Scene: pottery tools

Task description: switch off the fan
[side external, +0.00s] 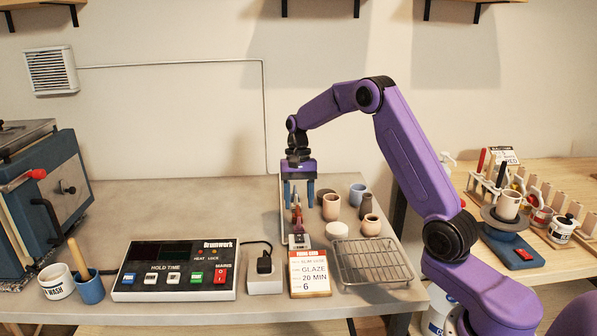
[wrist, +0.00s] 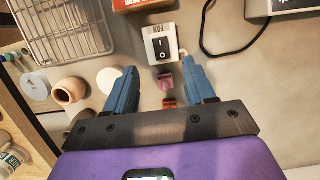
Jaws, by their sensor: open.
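The white fan switch box (wrist: 161,45) carries a FAN label and a black rocker in the wrist view. It also shows as a small white box (side external: 299,241) on the bench in the side view. The rocker's pressed side is too small to tell. The white fan (side external: 50,71) is on the back wall, with a cable running along the wall and down behind my gripper. My gripper (side external: 298,200) is open and points down above the bench. In the wrist view its blue fingertips (wrist: 159,68) are spread either side of the switch's near end, not touching the box.
A pink piece (wrist: 163,82) and an orange piece (wrist: 169,103) show between my fingers. A wire rack (side external: 372,262), small pots (side external: 331,207) and a firing card (side external: 309,273) surround the switch. A control panel (side external: 177,270) and plugged socket (side external: 265,279) stand left.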

